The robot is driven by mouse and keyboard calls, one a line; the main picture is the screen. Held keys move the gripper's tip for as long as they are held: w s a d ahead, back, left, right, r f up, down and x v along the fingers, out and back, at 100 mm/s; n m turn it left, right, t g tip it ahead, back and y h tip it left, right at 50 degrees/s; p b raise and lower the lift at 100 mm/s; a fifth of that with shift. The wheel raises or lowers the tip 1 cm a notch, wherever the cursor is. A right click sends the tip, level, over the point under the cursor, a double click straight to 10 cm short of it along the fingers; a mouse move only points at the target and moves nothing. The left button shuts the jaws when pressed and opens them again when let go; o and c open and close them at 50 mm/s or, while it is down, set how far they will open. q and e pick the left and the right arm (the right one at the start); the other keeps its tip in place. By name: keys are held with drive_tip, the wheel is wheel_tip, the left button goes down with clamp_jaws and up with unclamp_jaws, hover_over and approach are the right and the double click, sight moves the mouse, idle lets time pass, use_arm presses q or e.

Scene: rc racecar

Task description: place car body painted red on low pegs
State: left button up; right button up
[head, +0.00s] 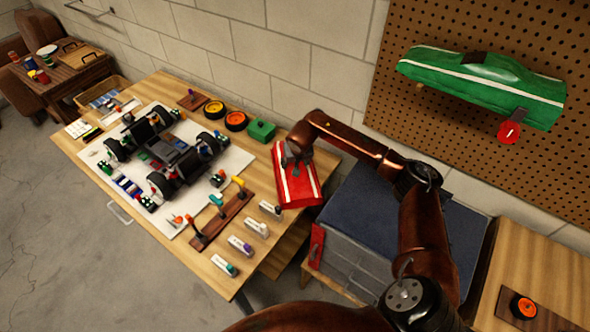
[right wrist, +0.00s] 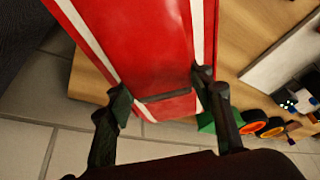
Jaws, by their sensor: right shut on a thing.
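The red car body (head: 299,188) with white stripes is at the right end of the wooden workbench, beside the wall. It also fills the upper middle of the right wrist view (right wrist: 145,45). My right gripper (head: 297,158) is shut on its far end. In the right wrist view the two dark fingers (right wrist: 165,98) sit on either side of the narrow end. Whether the body touches the bench is unclear. The brown pegboard (head: 385,112) is on the right, with a green car body (head: 482,82) mounted high on it. My left gripper is out of view.
The workbench (head: 245,275) holds a car chassis (head: 165,150) on a white board, a tool rack (head: 222,217), wheels (head: 236,121) and a green box (head: 262,130). A dark-topped cabinet (head: 375,220) stands below the pegboard. A wooden table (head: 550,275) with a wheel is at lower right.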

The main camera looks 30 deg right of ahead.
drive_tip(key=shift+f, duration=1.65)
drive_tip(key=shift+f, duration=0.1)
drive_tip(key=shift+f+b, duration=0.15)
drive_tip(key=shift+b, duration=0.2)
drive_tip(key=o, duration=1.1)
drive_tip(key=shift+o, duration=0.3)
